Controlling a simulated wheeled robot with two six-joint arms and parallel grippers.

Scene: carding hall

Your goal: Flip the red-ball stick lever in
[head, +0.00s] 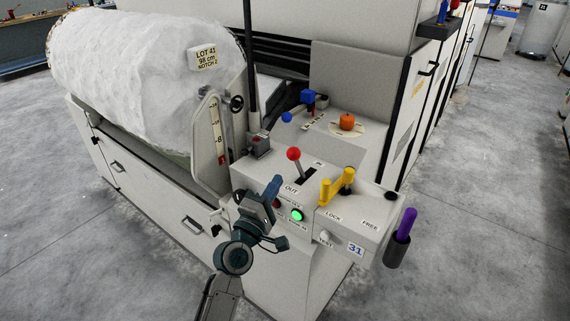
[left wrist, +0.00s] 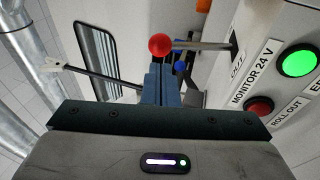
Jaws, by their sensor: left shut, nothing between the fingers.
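The red-ball stick lever (head: 294,154) stands up from a dark slot in the sloped top of the control box. Its stick leans to the left in the head view. An IN label (head: 318,163) is behind the slot and an OUT label (head: 291,189) is in front of it. My left gripper (head: 273,184) is shut and empty, in front and to the left of the lever. In the left wrist view, the red ball (left wrist: 160,44) appears just beyond my shut fingertips (left wrist: 158,68); I cannot tell whether they touch. My right gripper is not in view.
A yellow handle (head: 336,187) with LOCK and FREE labels is right of the lever. A lit green button (head: 296,215) and a red button (left wrist: 260,106) are on the box front. An orange pumpkin-like object (head: 347,121) sits behind. A white roll (head: 140,75) is at left.

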